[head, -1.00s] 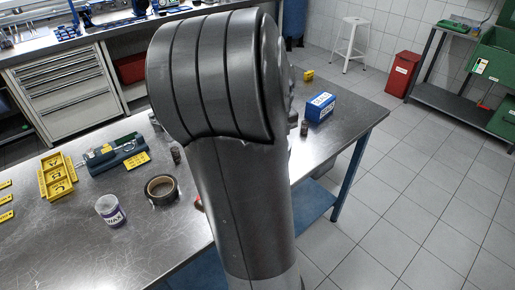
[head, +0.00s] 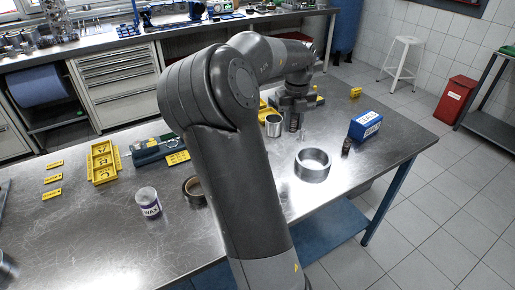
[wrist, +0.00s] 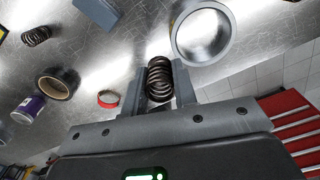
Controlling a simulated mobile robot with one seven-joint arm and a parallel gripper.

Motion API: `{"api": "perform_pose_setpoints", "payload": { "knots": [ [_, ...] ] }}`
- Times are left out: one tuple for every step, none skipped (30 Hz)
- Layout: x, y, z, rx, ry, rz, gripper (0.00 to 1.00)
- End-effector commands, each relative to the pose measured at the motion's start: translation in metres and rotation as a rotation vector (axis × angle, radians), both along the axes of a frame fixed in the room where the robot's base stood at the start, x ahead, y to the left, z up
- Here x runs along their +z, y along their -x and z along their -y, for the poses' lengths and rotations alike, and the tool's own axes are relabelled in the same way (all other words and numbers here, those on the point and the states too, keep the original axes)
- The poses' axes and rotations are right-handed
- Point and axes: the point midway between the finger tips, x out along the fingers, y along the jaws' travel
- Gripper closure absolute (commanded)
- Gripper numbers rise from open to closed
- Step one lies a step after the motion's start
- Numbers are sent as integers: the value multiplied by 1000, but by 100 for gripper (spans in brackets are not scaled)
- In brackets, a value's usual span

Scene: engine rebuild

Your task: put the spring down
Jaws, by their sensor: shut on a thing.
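My gripper (head: 294,112) is over the far half of the steel workbench (head: 250,240), with its fingers pointing down. It is shut on a dark coil spring (head: 294,124). In the wrist view the spring (wrist: 159,78) sits lengthwise between the two fingers (wrist: 160,84), its coils clear of any other object. I cannot tell whether its lower end touches the bench. A second dark spring (wrist: 36,36) lies on the bench at the upper left of the wrist view.
A steel ring (head: 313,174) stands near my gripper, also in the wrist view (wrist: 178,45). A metal cup (head: 273,128) is close on the left. A blue box (head: 365,126) and a small dark part (head: 346,147) are right.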

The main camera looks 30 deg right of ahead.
Motion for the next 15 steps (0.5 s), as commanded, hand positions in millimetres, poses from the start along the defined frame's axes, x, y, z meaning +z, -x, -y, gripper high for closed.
{"api": "perform_pose_setpoints", "payload": {
  "knots": [
    [-2, -5, -2, 2, 1, -1, 96],
    [-3, -8, -4, 3, 0, -1, 96],
    [-7, -13, -8, 4, 0, -1, 96],
    [-10, -17, -11, 5, -1, -2, 96],
    [-14, -21, -15, 5, 0, -3, 96],
    [-19, -28, -20, 4, -1, -3, 96],
    [-23, -34, -24, 4, -1, -3, 96],
    [-28, -39, -29, 5, 0, -4, 96],
    [-33, -47, -35, 5, -1, -3, 96],
    [-38, -52, -39, 5, 0, -3, 96],
    [-42, -57, -43, 4, 1, -3, 96],
    [-47, -64, -48, 3, 0, -2, 96],
    [-51, -69, -52, 4, 0, -3, 96],
    [-54, -74, -56, 4, 0, -3, 96],
    [-58, -79, -60, 3, -1, -2, 96]
  ]
}}
